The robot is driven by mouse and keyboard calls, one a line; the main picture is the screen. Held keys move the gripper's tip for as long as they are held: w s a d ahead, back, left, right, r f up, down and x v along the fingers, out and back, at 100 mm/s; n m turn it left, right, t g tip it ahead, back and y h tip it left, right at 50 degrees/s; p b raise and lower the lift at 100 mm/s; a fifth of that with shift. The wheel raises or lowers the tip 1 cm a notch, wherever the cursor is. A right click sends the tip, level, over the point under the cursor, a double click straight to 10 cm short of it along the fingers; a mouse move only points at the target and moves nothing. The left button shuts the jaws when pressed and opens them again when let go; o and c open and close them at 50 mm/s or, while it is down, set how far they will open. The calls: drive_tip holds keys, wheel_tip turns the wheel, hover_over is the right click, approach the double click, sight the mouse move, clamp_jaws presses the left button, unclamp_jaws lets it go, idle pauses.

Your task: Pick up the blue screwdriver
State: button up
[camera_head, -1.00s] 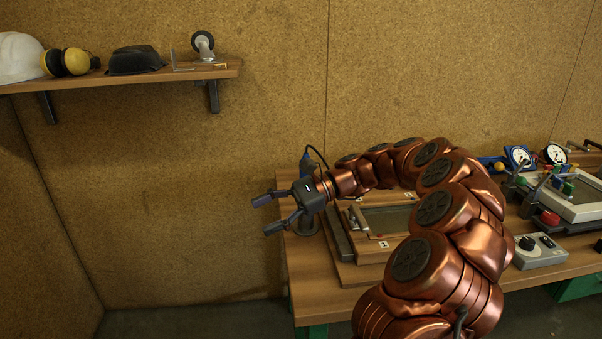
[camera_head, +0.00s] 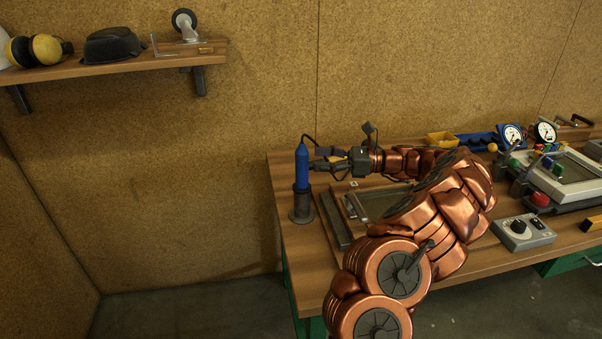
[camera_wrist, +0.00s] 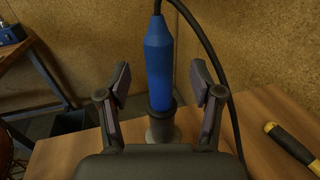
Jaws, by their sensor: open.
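The blue screwdriver (camera_head: 302,167) stands upright in a dark grey stand (camera_head: 302,205) at the left end of the wooden table. A black cable runs from its top. It also shows in the wrist view, the blue body (camera_wrist: 159,62) upright and centred ahead of my gripper. My gripper (camera_head: 322,164) is open, just right of the screwdriver in the head view. In the wrist view the two fingers (camera_wrist: 160,88) are on either side of the screwdriver, apart from it. Whether the body is fully between the pads is hard to tell.
A yellow-handled tool (camera_wrist: 289,141) lies on the table to the right in the wrist view. A framed panel (camera_head: 375,200) lies beneath my arm. A control box (camera_head: 522,232), gauges (camera_head: 512,135) and a yellow bin (camera_head: 440,139) are farther right. A wall shelf (camera_head: 130,65) hangs at the upper left.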

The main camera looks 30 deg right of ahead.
sight(302, 157)
drive_tip(key=x, duration=0.1)
drive_tip(key=p+x, duration=0.1)
drive_tip(key=x, duration=0.2)
drive_tip(key=shift+w+a+r+p, duration=0.15)
drive_tip(key=shift+a+r+p, duration=0.1)
drive_tip(key=shift+p, duration=0.05)
drive_tip(key=shift+w+a+f, duration=0.1)
drive_tip(key=shift+w+a, duration=0.2)
drive_tip(key=shift+a, duration=0.05)
drive_tip(key=shift+c, duration=0.2)
clamp_jaws()
